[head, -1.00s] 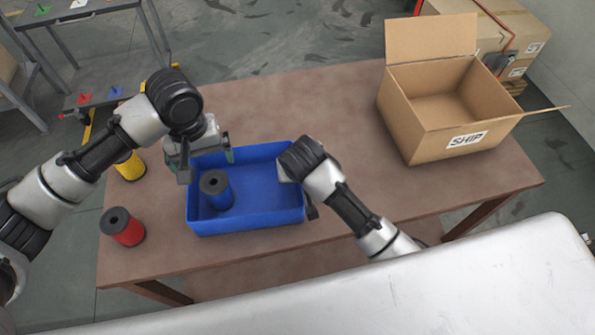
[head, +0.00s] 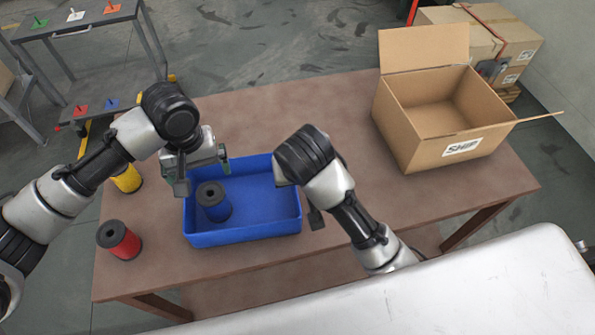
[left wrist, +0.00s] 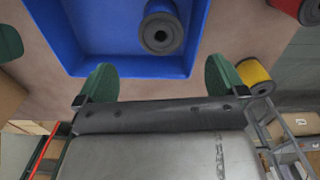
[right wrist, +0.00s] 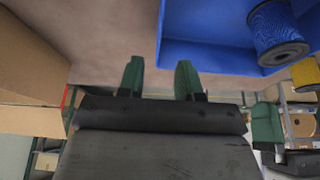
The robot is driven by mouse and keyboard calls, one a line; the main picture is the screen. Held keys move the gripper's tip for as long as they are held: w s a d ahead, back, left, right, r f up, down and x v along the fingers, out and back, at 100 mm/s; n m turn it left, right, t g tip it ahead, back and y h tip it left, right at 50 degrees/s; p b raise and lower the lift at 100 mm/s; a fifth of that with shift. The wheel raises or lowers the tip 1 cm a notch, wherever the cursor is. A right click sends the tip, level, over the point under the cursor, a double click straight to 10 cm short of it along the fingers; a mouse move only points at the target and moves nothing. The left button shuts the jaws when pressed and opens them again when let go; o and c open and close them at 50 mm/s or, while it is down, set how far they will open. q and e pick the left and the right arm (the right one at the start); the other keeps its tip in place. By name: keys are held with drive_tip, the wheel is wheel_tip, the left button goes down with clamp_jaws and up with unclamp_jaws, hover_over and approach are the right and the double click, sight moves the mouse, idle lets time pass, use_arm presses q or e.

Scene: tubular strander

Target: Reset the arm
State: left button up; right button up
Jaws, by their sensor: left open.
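My left gripper (head: 205,178) is open and empty over the left edge of the blue tray (head: 265,232). Its two green fingers stand wide apart in the left wrist view (left wrist: 160,82). My right gripper is above the tray's right side; in the head view its wrist hides most of it. In the right wrist view (right wrist: 160,80) its green fingers are apart with nothing between them. A blue spool (head: 214,208) with black ends stands in the tray's left part, touched by neither gripper.
A red spool (head: 119,240) and a yellow spool (head: 127,180) stand at the table's left edge. An open carton marked SHIP (head: 410,150) stands at the table's right. The brown tabletop (head: 270,110) behind the tray is clear. A grey stand (head: 90,22) is at the back left.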

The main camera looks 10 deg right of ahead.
drive_tip(key=shift+s+r, duration=0.2)
drive_tip(key=shift+r, duration=0.25)
